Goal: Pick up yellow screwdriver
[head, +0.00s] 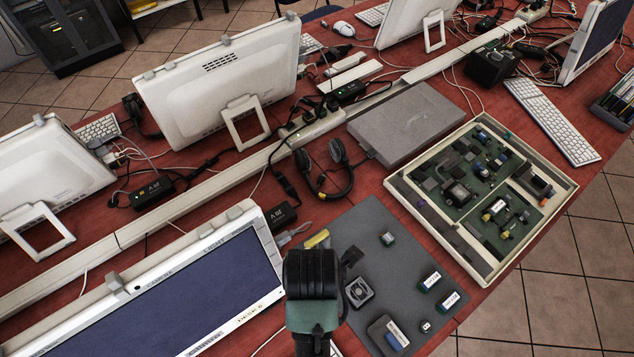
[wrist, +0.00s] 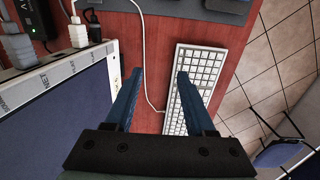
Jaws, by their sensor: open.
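A yellow handle-like thing (head: 316,239), which looks like the yellow screwdriver, lies at the left edge of the grey mat (head: 375,235) in the head view. My arm stands just in front of it and may cover part of it. It does not show in the wrist view. My gripper (wrist: 160,75) is open and empty in the wrist view. Its two blue fingers are spread above the red table (wrist: 155,50), between a monitor and a white keyboard. The fingertips cannot be made out in the head view.
A monitor (head: 190,290) stands close at the left. A white keyboard (wrist: 195,85) lies by the right finger, with a white cable beside it. Small components sit on the mat.

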